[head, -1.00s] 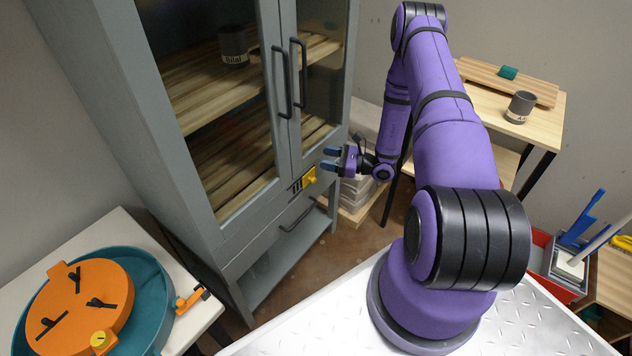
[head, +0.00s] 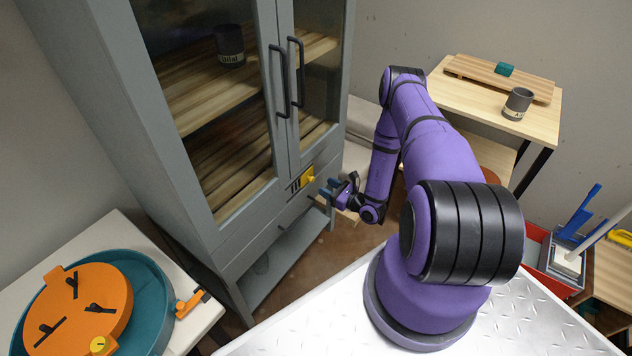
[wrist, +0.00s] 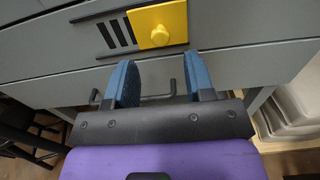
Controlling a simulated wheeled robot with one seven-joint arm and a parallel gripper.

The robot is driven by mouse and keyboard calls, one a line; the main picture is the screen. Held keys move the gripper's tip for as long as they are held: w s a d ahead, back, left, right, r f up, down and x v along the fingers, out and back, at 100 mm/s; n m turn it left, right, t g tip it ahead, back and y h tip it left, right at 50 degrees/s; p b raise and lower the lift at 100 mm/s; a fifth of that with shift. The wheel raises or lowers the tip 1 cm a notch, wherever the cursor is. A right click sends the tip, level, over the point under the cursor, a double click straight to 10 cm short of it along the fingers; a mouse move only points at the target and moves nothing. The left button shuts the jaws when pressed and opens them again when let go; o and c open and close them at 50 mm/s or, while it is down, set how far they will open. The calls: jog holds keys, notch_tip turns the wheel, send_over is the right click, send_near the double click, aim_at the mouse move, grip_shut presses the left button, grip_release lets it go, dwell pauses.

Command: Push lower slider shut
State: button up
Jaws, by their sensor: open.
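A yellow sliding plate (wrist: 158,24) with a round knob sits on a dark rail on the grey cabinet, just right of several black slots, in the wrist view. In the head view the plate (head: 307,177) is low on the cabinet front, under the glass doors. Below it is a grey panel (wrist: 235,68) with a black bar handle (wrist: 173,88), partly hidden by my fingers. My gripper (wrist: 163,82) is open, its two blue fingers apart with nothing held, just below the plate. In the head view my gripper (head: 329,188) is close to the cabinet front. Contact cannot be told.
The glass doors have long black handles (head: 291,78); a dark mug (head: 229,43) stands inside. A white table (head: 120,226) with a teal tray and orange disc is at left. A wooden table (head: 540,120) with a cup is at right. A red bin (head: 540,265) stands beside my base.

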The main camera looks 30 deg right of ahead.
aim_at(310, 178)
jog(key=x, duration=0.5)
jog(key=shift+w+a, duration=0.1)
jog(key=shift+w, duration=0.15)
